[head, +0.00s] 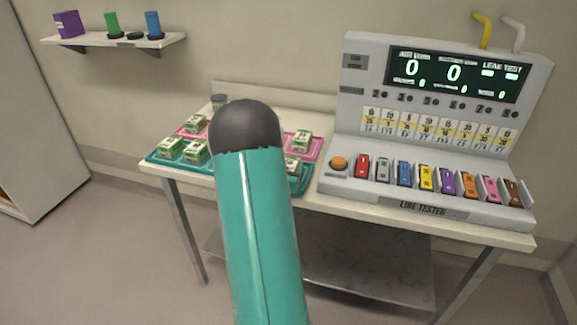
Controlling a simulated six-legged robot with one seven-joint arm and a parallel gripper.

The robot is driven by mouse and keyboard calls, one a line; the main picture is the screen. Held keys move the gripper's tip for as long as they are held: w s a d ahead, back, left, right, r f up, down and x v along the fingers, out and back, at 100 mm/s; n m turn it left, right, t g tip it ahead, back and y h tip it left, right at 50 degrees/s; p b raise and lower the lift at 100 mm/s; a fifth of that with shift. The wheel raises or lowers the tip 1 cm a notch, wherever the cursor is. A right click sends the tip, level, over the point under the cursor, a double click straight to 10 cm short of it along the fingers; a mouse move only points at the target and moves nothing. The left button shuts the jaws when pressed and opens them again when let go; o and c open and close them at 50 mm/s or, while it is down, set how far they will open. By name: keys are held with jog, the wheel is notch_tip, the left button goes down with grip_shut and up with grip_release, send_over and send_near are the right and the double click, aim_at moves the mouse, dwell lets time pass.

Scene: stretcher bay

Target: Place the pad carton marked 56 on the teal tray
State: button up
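Several small white-and-green cartons sit on trays at the left of the table. In the head view, one carton (196,122) is on the left pink tray (181,133). Two more, a carton (170,147) and its neighbour (194,152), sit on the left teal tray (156,158). Another carton (302,140) is on the right pink tray (317,150), and one (292,165) is on a second teal area (304,182), partly behind my arm. The markings are too small to read, so I cannot tell which carton is 56. My gripper is not in view.
My teal arm link hides the middle of the tray area. A grey line tester (437,150) with coloured blocks fills the table's right side. A wall shelf (100,41) holds purple, green and blue items. A lower shelf (370,282) is under the table (500,238).

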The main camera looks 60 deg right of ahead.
jog(key=o, duration=0.3)
jog(key=shift+r, duration=0.15)
jog(key=a, duration=0.4)
jog(key=s+a, duration=0.1)
jog(key=a, duration=0.3)
jog(key=s+a, duration=0.1)
jog(key=a, duration=0.3)
jog(key=shift+r, duration=0.3)
jog(key=shift+w, duration=0.1)
